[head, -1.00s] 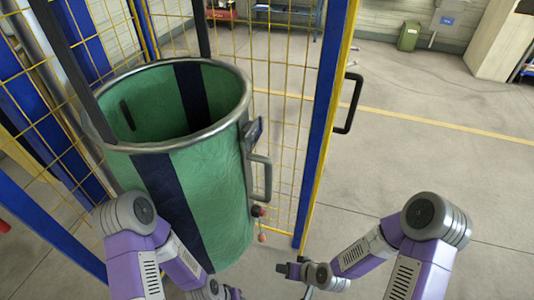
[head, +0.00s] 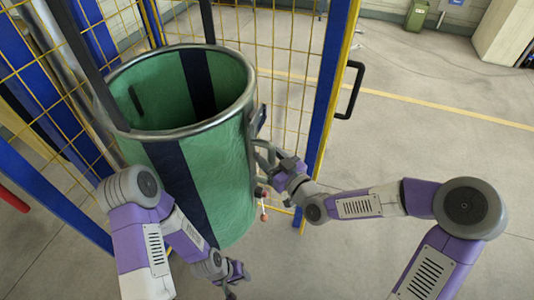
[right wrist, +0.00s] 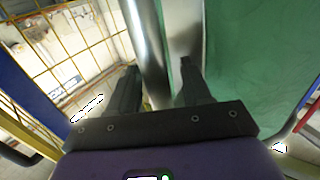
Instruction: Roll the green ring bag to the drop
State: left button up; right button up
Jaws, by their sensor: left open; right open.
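The green ring bag (head: 223,165) hangs upright at the left, with dark blue stripes and a round metal rim (head: 190,130). A grey loop handle (head: 261,150) sticks out on its right side. My right gripper (head: 277,163) is at this handle, jaws open. In the right wrist view the metal handle bar (right wrist: 147,45) runs between the open fingers (right wrist: 158,68), with the green bag wall (right wrist: 255,55) to the right; contact cannot be told. My left gripper (head: 237,280) is low in front of the bag, apart from the handle; its jaws are small in view.
A yellow wire fence (head: 285,105) with blue posts (head: 331,90) stands behind and beside the bag. A black door handle (head: 350,90) juts from the right post. A green bin (head: 417,15) stands far back.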

jog(key=shift+w+a, duration=0.25)
jog(key=shift+w, duration=0.1)
grip_shut()
